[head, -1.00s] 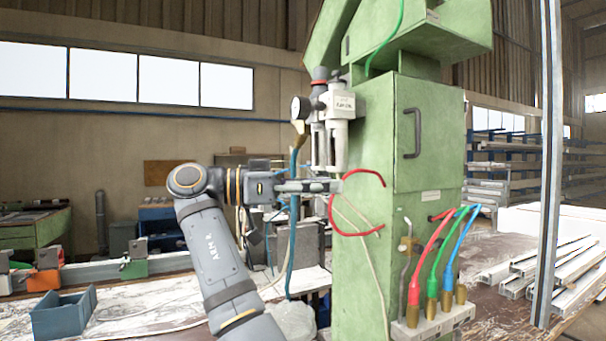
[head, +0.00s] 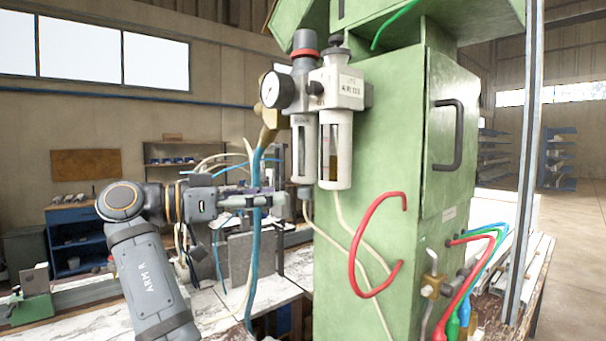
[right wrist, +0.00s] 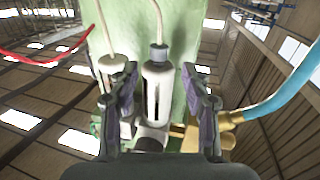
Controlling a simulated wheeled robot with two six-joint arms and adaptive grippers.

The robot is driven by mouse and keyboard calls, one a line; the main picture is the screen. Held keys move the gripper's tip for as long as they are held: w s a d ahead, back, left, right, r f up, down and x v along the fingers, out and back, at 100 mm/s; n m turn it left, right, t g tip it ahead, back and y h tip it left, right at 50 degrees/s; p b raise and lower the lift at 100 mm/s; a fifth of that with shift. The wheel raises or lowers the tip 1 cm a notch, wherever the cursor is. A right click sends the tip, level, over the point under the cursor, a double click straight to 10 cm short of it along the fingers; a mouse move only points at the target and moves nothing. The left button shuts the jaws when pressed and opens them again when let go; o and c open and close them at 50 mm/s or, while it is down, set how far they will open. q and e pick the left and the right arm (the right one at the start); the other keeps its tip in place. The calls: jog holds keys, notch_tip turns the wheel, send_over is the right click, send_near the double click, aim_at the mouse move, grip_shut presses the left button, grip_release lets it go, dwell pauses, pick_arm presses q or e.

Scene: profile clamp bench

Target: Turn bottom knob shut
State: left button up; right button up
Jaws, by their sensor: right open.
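An air filter unit hangs on the green machine column (head: 390,200). Its left bowl (head: 302,150) has a small grey knob (head: 305,192) at its bottom, with a pale tube running down from it. In the right wrist view the bowl (right wrist: 158,85) appears upside down, with the bottom knob (right wrist: 158,52) above it. My right gripper (head: 282,199) is at about knob height, just left of the knob. In the right wrist view the gripper (right wrist: 158,95) is open, its fingers either side of the bowl and apart from it. My left gripper is not in view.
A second bowl (head: 336,150) hangs close on the right. A pressure gauge (head: 277,90) and brass fitting (head: 270,125) sit upper left, with a blue hose (head: 256,230) hanging down. A red hose (head: 362,245) loops out from the column. A workbench lies behind my right arm.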

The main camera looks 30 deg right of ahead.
aim_at(299, 192)
jog(key=d+p, duration=0.1)
jog(key=d, duration=0.2)
jog(key=s+d+p, duration=0.1)
jog(key=d, duration=0.3)
jog(key=shift+s+r, duration=0.15)
jog(key=shift+s, duration=0.05)
jog(key=shift+d, duration=0.5)
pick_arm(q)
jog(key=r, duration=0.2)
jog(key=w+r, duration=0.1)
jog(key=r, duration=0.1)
pick_arm(e)
grip_shut()
